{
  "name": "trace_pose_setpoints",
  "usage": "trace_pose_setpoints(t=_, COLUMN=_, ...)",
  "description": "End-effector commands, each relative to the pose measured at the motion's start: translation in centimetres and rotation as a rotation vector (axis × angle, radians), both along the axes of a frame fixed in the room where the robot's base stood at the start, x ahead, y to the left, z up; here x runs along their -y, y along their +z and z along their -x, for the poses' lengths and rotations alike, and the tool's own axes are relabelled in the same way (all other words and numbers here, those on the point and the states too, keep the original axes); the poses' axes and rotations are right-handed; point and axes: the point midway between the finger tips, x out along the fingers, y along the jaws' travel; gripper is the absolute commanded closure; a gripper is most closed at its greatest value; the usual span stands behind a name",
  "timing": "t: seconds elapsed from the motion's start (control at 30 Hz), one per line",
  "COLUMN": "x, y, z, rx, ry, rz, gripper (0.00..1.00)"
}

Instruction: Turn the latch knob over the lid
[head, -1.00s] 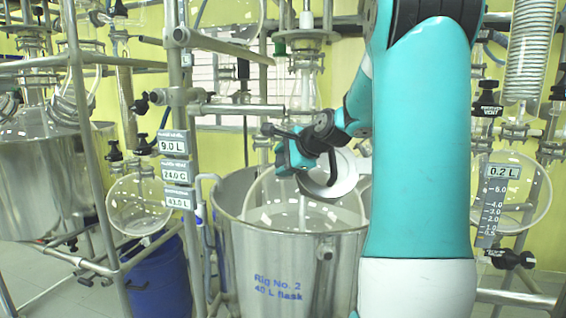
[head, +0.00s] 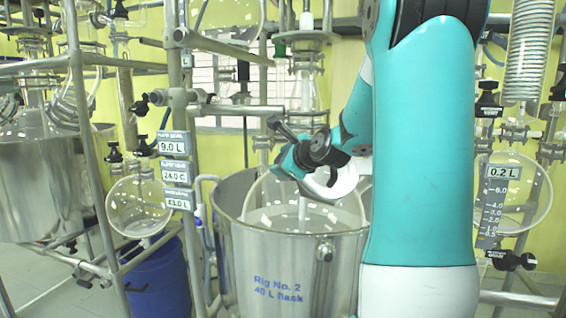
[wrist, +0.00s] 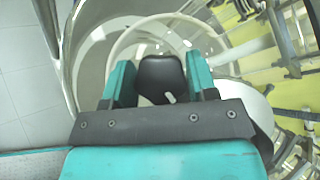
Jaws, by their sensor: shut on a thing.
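My gripper (head: 290,166) is above the left part of the open steel vessel, in front of the glass flask. In the wrist view, my gripper (wrist: 160,72) has its two teal fingers closed on the sides of a black knob (wrist: 162,80) with a small white mark. The knob cannot be made out clearly in the head view. A white rounded piece (head: 338,182) shows just right of the gripper, partly behind it, and a white disc edge (wrist: 252,106) shows right of the fingers in the wrist view. I cannot tell whether this is the lid.
The steel vessel (head: 283,265), marked Rig No. 2, holds a large glass flask (head: 262,205). Metal frame posts (head: 180,120) with display labels stand close on the left. A blue drum (head: 155,285) stands at lower left. Glassware and valves stand at the right.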

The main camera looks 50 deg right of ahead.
Motion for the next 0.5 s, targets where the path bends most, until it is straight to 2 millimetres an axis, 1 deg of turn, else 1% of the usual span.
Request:
trace_pose_setpoints(t=0.3, x=0.13, y=-0.18, z=0.11, rx=-0.004, ry=-0.005, rz=-0.002, gripper=0.71)
trace_pose_setpoints(t=0.33, x=0.13, y=-0.19, z=0.11, rx=-0.004, ry=-0.005, rz=-0.002, gripper=0.43)
trace_pose_setpoints(t=0.37, x=0.12, y=-0.18, z=0.11, rx=-0.004, ry=-0.005, rz=-0.002, gripper=0.36)
trace_pose_setpoints(t=0.4, x=0.11, y=-0.17, z=0.1, rx=-0.004, ry=-0.005, rz=-0.002, gripper=0.27)
trace_pose_setpoints(t=0.43, x=0.09, y=-0.16, z=0.09, rx=-0.003, ry=-0.004, rz=-0.002, gripper=0.22)
trace_pose_setpoints(t=0.5, x=0.04, y=-0.13, z=0.05, rx=-0.003, ry=-0.003, rz=-0.002, gripper=0.22)
